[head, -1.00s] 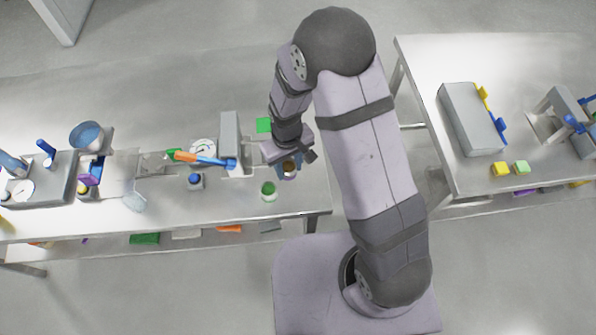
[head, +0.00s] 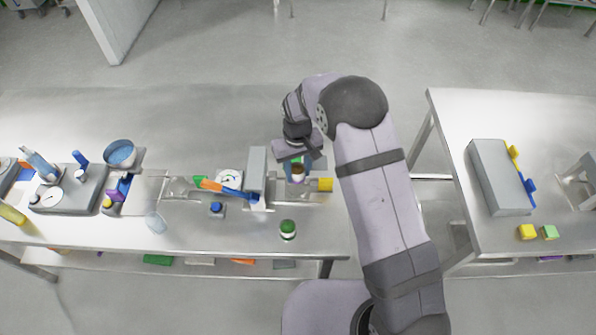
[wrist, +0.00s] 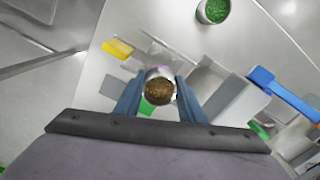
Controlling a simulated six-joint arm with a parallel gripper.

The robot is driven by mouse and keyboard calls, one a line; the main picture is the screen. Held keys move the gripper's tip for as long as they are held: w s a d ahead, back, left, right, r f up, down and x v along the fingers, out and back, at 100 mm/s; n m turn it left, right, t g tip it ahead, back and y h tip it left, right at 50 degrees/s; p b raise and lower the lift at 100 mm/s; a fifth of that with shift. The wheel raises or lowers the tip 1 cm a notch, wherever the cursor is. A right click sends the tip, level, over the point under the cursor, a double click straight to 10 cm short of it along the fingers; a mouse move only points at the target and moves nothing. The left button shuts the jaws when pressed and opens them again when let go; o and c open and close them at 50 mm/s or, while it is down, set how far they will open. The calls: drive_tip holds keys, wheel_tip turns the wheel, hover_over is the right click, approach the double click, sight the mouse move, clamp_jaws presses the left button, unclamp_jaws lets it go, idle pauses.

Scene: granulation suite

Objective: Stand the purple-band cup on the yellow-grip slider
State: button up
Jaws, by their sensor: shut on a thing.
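My gripper (head: 297,167) is shut on a small pale cup (wrist: 159,74) with brown granules in it. A trace of purple shows at the cup's rim in the wrist view, where the cup sits upright between my blue fingers. The yellow grip (head: 325,185) of the slider is just right of the cup in the head view. It also shows at upper left in the wrist view (wrist: 117,48). The slider's pale metal body (head: 305,196) lies beside the cup and is partly hidden. Whether the cup touches anything below cannot be told.
A tall grey block (head: 256,172) stands close left of my gripper. A jar of green granules (head: 288,230) stands near the front edge. A second table (head: 455,130) is at right.

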drive_tip(key=b, duration=0.3)
hover_over(298, 191)
drive_tip(key=shift+w+f, duration=0.2)
drive_tip(key=shift+f, duration=2.25)
drive_tip(key=shift+f+b, duration=0.6)
drive_tip(key=shift+f, duration=0.05)
idle(0.7)
drive_tip(key=shift+s+f, duration=0.2)
drive_tip(key=shift+f, duration=0.05)
idle(0.8)
